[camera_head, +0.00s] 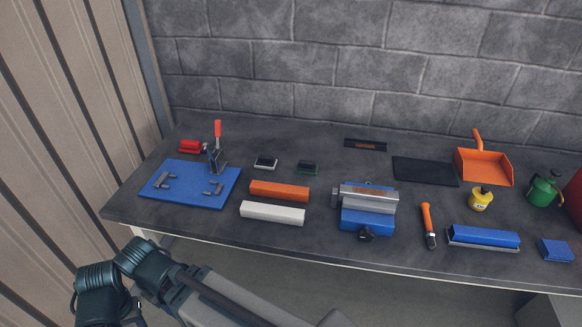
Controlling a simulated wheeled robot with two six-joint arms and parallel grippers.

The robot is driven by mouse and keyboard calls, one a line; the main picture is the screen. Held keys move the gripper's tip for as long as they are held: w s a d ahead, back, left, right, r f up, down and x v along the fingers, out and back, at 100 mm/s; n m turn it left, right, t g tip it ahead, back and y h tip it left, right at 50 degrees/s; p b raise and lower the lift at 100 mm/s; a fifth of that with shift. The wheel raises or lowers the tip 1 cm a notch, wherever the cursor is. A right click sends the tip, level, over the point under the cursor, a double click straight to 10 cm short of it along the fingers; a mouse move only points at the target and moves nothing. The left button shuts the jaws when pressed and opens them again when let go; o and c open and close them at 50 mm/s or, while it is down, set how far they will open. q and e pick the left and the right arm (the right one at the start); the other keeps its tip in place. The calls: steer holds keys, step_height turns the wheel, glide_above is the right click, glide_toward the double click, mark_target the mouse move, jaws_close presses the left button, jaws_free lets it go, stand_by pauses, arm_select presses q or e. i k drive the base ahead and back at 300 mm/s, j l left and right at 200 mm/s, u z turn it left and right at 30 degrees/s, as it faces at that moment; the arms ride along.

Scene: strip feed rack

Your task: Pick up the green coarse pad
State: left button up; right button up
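A small dark block with a green tint (308,167), which looks like the green coarse pad, lies flat on the dark grey bench, left of the vise and behind the orange bar. A similar small dark block with a pale base (265,163) lies just to its left, apart from it. One of my arms crosses the lower left, in front of the bench, and its gripper is out of the picture. My other gripper is not in view either. Nothing touches the green pad.
An orange bar (279,191) and a white bar (272,213) lie in front of the pad. A blue vise (368,222) stands to the right. A blue plate (187,200) with a red-handled clamp (218,130) is at left. The bench behind the pad is mostly clear.

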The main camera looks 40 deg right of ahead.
mark_target(307, 167)
steer(key=z, duration=1.05)
